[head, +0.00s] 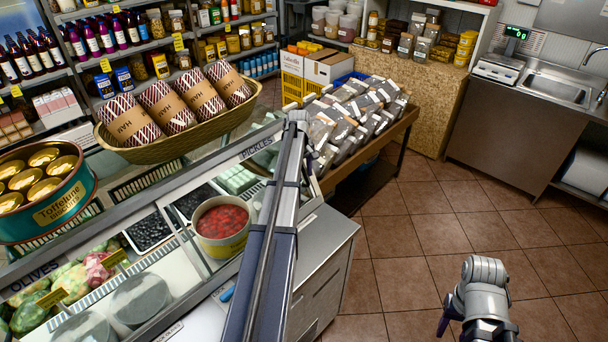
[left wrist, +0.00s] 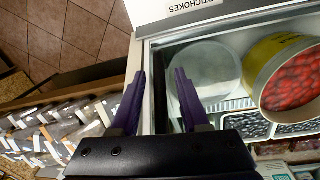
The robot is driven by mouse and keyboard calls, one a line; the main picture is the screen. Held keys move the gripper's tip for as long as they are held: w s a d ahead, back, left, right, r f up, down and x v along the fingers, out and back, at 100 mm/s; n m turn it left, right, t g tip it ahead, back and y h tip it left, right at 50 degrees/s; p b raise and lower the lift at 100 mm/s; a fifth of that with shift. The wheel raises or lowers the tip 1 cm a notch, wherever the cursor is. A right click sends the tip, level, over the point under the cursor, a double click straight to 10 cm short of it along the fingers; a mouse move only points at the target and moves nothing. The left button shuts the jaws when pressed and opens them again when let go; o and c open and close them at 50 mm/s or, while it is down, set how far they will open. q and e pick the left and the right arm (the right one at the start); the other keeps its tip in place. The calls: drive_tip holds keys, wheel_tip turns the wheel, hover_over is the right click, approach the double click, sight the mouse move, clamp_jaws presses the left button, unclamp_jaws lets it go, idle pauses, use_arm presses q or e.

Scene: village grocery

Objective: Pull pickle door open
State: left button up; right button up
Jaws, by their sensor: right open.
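The white PICKLES label (head: 262,146) sits on the rim of the glass display case, with its section below. My left arm crosses over that part of the case in the head view and hides much of the pickle door. My left gripper shows in the left wrist view (left wrist: 160,82). Its purple fingers stand apart, with a pale edge of the case running between them; I cannot tell whether they touch it. In the head view only a small dark part of it shows beyond the arm. My right gripper (head: 446,322) is low at the right, over the floor, open and partly cut off.
A yellow-sided tub of red food (head: 222,222) and dark trays lie inside the case. A table of bagged goods (head: 375,130) is beyond. The tiled floor at right is clear.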

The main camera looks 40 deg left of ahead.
use_arm(q)
clamp_jaws()
idle(1.2)
